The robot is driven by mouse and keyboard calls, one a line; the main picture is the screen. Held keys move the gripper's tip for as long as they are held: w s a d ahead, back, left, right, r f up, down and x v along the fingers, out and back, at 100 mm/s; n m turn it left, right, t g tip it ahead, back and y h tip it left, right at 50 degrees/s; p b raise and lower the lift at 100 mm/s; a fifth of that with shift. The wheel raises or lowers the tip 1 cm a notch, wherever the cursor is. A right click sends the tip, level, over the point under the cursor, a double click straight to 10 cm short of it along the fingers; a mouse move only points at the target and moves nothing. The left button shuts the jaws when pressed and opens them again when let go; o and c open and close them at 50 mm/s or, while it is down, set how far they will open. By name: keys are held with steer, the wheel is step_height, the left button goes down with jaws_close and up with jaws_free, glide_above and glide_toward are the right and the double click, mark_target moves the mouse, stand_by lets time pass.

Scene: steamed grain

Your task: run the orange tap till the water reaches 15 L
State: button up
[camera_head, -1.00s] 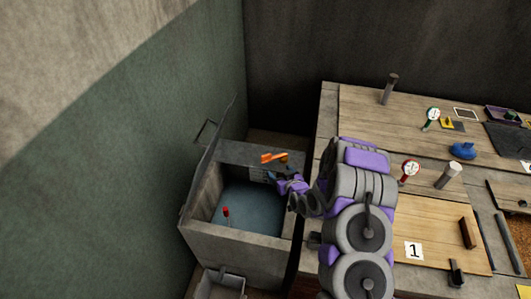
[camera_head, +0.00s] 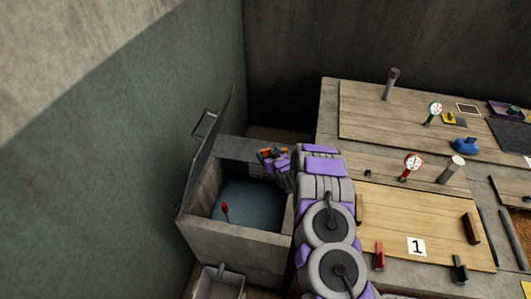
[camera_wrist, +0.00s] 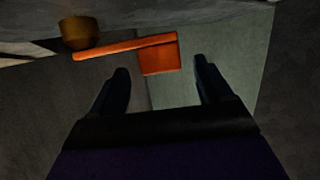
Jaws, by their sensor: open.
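The orange tap (camera_wrist: 160,58) shows in the wrist view, its long bar lying crosswise just beyond my fingers, with a square orange part under it. In the head view the tap (camera_head: 265,153) is mostly hidden by my gripper (camera_head: 275,161). In the wrist view my gripper (camera_wrist: 163,85) is open, with its two dark fingers apart and nothing between them; whether it touches the tap I cannot tell. The grey tank (camera_head: 243,243) stands open below with bluish water (camera_head: 248,202) in it. A red-topped marker (camera_head: 225,206) stands in the water. No level reading is legible.
The tank's raised lid (camera_head: 207,150) leans at its left side by the green wall. A brass-coloured knob (camera_wrist: 79,32) is near the tap. A wooden worktop (camera_head: 400,215) with gauges, posts and a "1" label lies to the right. A small grey trough (camera_head: 219,284) stands in front.

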mark_target(266, 152)
steer(key=x, duration=0.3)
steer(key=shift+s+f, duration=0.1)
steer(key=shift+w+a+b, duration=0.25)
steer(key=shift+w+b, duration=0.1)
steer(key=shift+w, duration=0.15)
steer(key=shift+f, duration=0.1)
steer(key=c, duration=1.4)
